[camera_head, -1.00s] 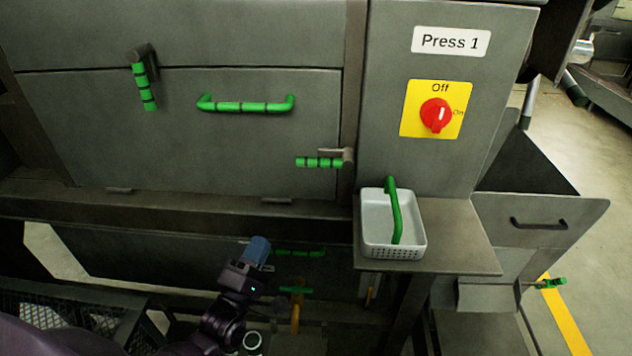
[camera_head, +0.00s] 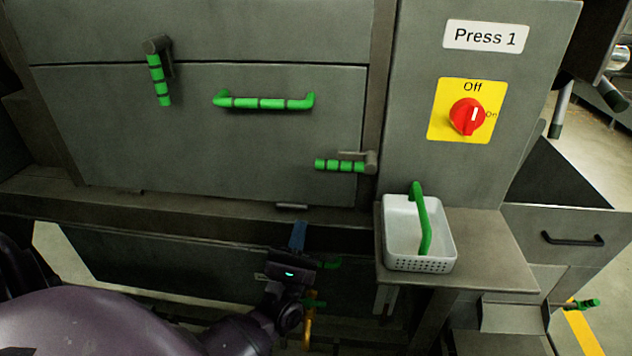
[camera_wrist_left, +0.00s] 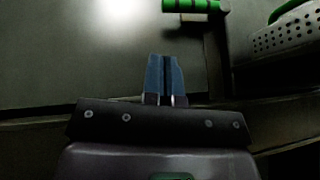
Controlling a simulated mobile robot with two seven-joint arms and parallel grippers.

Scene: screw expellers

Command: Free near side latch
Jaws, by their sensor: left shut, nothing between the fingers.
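On the grey press panel (camera_head: 200,150), the right latch (camera_head: 340,165) has its green handle lying level, pointing left from its pivot. The left latch (camera_head: 159,78) has its green handle hanging down. A green bar handle (camera_head: 264,102) sits between them. My left gripper (camera_head: 298,232) is shut and empty, its blue fingers pointing up, below the right latch and left of it in the picture. In the left wrist view, the shut fingers (camera_wrist_left: 165,75) are apart from the green latch handle (camera_wrist_left: 192,5) at the top edge. My right gripper is out of view.
A white basket (camera_head: 400,245) with a green handle stands on a ledge (camera_head: 490,255) right of the latch. Above it are a red switch (camera_head: 466,117) and a "Press 1" label (camera_head: 486,36). My left arm partly covers a lower green handle (camera_head: 330,264).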

